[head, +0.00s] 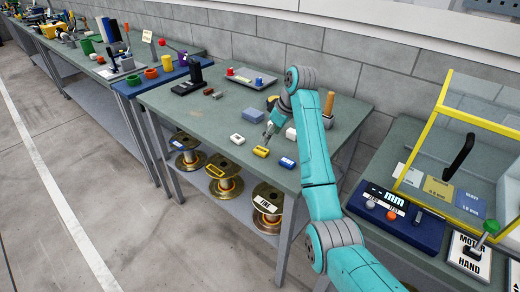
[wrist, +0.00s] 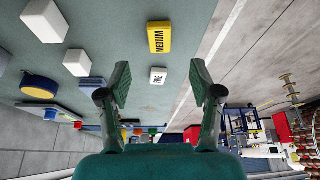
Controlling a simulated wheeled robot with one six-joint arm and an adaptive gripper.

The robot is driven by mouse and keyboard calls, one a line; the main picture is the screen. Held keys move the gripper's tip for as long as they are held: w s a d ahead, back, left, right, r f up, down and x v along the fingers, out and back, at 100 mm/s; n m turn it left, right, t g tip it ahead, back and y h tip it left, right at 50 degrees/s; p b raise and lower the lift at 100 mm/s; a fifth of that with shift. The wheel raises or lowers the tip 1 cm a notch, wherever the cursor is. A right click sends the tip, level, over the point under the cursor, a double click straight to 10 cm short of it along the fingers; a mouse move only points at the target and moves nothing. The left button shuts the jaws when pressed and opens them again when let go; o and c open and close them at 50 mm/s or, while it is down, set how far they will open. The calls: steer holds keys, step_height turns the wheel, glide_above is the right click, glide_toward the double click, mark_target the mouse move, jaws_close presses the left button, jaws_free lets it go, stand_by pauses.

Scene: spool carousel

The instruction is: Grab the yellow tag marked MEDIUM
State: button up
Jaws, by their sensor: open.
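The yellow tag marked MEDIUM (wrist: 159,37) lies on the green-grey bench top, near its front edge. In the head view the yellow tag (head: 261,151) sits just below my gripper (head: 269,131). In the wrist view my gripper (wrist: 160,90) has its two fingers spread wide with nothing between them. The yellow tag shows beyond the fingertips, roughly midway between them, and apart from them. A white tag with dark lettering (wrist: 158,75) lies on the bench nearer the fingers in the wrist view.
A blue tag (head: 287,162) lies right of the yellow one, and a white tag (head: 237,139) lies left. White blocks (wrist: 44,20) and a blue round object (wrist: 40,86) are in the wrist view. Spools (head: 225,180) stand on the shelf below. A yellow-framed guard (head: 440,100) stands at right.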

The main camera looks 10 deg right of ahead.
mark_target(263, 151)
steer(key=x, duration=0.8)
steer(key=shift+f, duration=0.15)
steer(key=c, duration=1)
